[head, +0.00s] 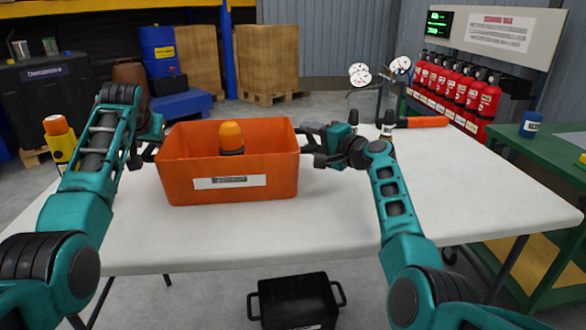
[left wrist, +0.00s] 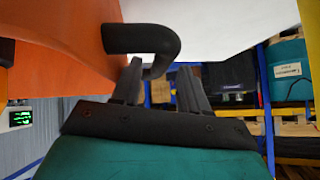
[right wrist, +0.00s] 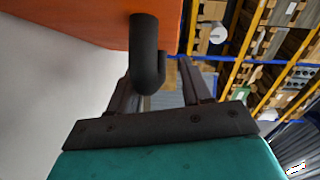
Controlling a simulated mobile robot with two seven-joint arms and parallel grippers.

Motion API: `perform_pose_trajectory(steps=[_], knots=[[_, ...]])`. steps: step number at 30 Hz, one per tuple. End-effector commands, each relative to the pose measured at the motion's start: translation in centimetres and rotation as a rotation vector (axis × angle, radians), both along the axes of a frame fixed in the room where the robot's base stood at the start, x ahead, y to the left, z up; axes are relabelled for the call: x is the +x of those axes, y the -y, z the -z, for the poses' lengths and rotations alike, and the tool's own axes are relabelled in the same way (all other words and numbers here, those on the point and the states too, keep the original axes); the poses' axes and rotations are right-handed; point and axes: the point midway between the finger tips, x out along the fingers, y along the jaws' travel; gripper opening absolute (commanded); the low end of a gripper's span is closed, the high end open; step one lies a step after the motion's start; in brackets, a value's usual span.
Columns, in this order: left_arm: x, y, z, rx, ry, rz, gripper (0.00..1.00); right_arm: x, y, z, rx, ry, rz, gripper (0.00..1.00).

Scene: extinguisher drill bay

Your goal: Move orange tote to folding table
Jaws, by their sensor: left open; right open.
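The orange tote (head: 175,170) stands upright on the white folding table (head: 360,215), near its far left side. An orange-topped beacon-like item (head: 231,137) shows inside it. My left gripper (head: 150,152) is open at the tote's left side; in the left wrist view, the black handle (left wrist: 143,39) has its bent end between the open fingers (left wrist: 160,85). My right gripper (head: 315,145) is open at the right side; in the right wrist view, the other black handle (right wrist: 145,45) reaches between the open fingers (right wrist: 158,85). Tote contents lower down are hidden.
A black bin (head: 293,303) sits on the floor before the table. A green bench (head: 555,150) stands at right, and red extinguishers (head: 465,90) line the back right. An orange-and-black tool (head: 420,122) lies at the table's far edge. The table's right half is mostly clear.

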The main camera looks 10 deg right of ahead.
Motion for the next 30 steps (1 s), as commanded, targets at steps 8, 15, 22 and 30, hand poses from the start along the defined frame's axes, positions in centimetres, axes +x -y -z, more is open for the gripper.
perform_pose_trajectory(steps=[8,15,22,30], knots=[[-2.0,0.5,-1.9,-0.001,0.004,0.001,0.44,0.0,-0.1,0.0,0.0,0.0,-0.001,0.48],[-4.7,1.0,-4.6,0.001,0.003,0.001,0.44,0.0,-0.1,0.0,0.0,0.0,-0.001,0.48],[-7.1,1.5,-7.0,0.001,0.002,0.0,0.44,0.0,0.0,0.0,0.0,0.0,-0.001,0.48],[-8.2,1.7,-8.0,0.001,-0.001,-0.001,0.44,-0.2,0.1,0.0,0.0,0.0,0.0,0.48]])
